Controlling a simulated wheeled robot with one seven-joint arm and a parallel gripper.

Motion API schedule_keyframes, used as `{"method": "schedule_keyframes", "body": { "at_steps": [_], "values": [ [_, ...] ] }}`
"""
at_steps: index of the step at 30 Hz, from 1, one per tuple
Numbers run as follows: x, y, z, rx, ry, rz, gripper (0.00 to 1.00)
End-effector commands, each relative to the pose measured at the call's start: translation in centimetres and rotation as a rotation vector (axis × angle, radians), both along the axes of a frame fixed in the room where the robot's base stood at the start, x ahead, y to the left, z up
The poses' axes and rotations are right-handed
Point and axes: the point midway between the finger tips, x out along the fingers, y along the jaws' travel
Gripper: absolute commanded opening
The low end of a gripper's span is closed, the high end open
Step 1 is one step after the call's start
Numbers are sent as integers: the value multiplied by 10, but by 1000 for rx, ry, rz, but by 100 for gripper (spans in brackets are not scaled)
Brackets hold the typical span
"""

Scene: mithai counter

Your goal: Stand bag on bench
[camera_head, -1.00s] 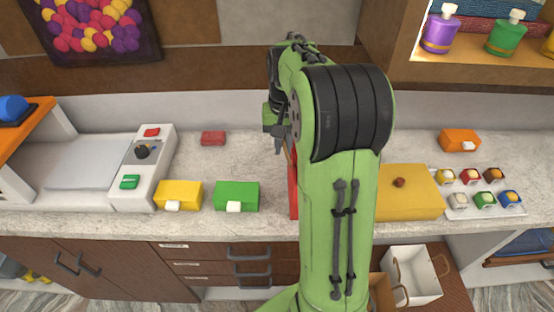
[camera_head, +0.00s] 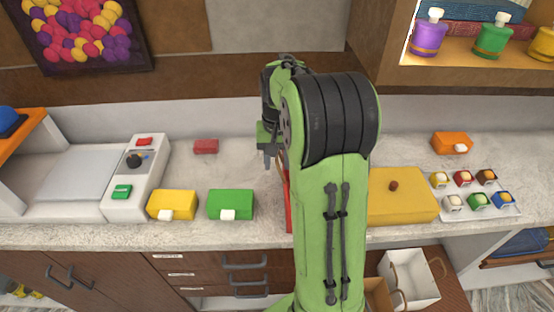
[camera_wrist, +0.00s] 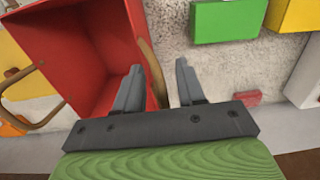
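A red open bag (camera_wrist: 80,50) with brown handles is on the bench (camera_head: 180,232). In the head view only a thin red edge of the bag (camera_head: 288,205) shows, since my arm hides the rest. In the wrist view I look into its open mouth, and one brown handle (camera_wrist: 151,75) rises between my fingers, closer to the left one. My gripper (camera_wrist: 160,80) is open, its fingers apart beside the bag's rim. In the head view my gripper (camera_head: 268,158) hangs at the left of the bag. Whether the bag stands quite upright I cannot tell.
Green (camera_head: 230,203) and yellow (camera_head: 172,203) boxes lie left of the bag. A large yellow box (camera_head: 405,197) and a tray of small sweets (camera_head: 478,208) are on the right. A white bag (camera_head: 408,278) sits low in front of the bench.

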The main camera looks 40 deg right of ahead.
Motion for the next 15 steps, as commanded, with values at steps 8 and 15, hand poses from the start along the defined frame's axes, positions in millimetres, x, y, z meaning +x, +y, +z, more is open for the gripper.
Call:
{"method": "schedule_keyframes", "body": {
  "at_steps": [8, 15],
  "values": [
    [1, -2, 72, -4, -8, -1, 39],
    [-1, -2, 114, -2, -2, -1, 39]
  ]
}}
